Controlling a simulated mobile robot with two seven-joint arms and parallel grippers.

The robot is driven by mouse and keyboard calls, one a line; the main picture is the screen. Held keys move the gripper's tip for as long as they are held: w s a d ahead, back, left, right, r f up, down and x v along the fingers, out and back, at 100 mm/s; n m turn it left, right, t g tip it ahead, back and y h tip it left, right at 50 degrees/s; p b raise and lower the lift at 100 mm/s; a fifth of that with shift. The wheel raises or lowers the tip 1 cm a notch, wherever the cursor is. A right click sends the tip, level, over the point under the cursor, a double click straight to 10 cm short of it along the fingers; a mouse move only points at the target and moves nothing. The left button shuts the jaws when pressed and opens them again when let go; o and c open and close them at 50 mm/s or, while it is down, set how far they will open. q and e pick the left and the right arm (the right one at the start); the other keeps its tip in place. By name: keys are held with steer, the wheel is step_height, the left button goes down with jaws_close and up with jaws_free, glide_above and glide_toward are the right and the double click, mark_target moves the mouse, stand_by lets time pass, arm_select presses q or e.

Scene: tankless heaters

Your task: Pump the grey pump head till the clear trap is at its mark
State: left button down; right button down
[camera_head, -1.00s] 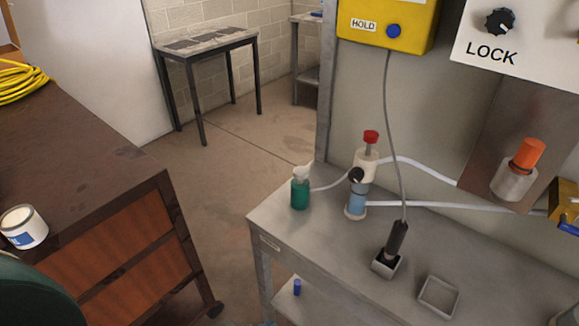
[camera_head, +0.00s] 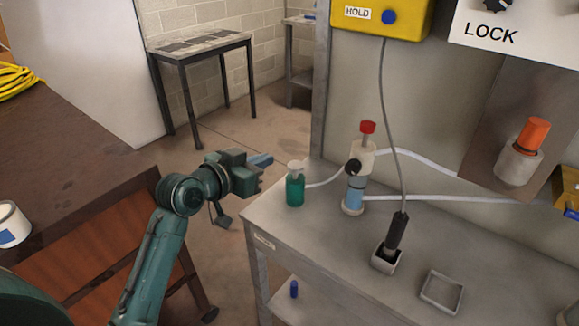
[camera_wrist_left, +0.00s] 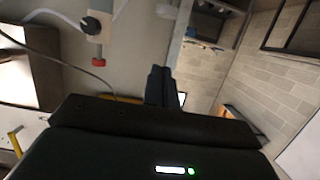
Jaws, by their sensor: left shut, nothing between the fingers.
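The grey pump head (camera_head: 295,165) sits on top of a green bottle (camera_head: 295,191) near the back left edge of the metal bench. A pale tube runs from it to the clear trap (camera_head: 354,193), which stands upright with blue liquid in it. Whether the liquid is at a mark is too small to tell. My left gripper (camera_head: 264,160) is shut and empty, left of the pump head and apart from it, at about its height in the picture. Its shut fingers (camera_wrist_left: 160,86) also show in the left wrist view. My right gripper is not in view.
A black knob (camera_head: 352,166) and a red-capped stem (camera_head: 367,127) stand above the trap. A dark-handled tool (camera_head: 396,232) sits in a holder, beside an empty square tray (camera_head: 441,292). A wooden cabinet (camera_head: 90,245) stands left; open floor separates it from the bench.

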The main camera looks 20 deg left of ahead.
arm_select(q)
steer(key=shift+r, duration=0.2)
glide_above(291, 172)
step_height(291, 172, down, 2)
step_height(291, 172, down, 4)
steer(key=shift+s+a+r, duration=0.15)
steer(key=shift+r, duration=0.05)
steer(key=shift+f, duration=0.45)
step_height(291, 172, down, 3)
steer(key=shift+r+b, duration=0.1)
steer(key=shift+b, duration=0.7)
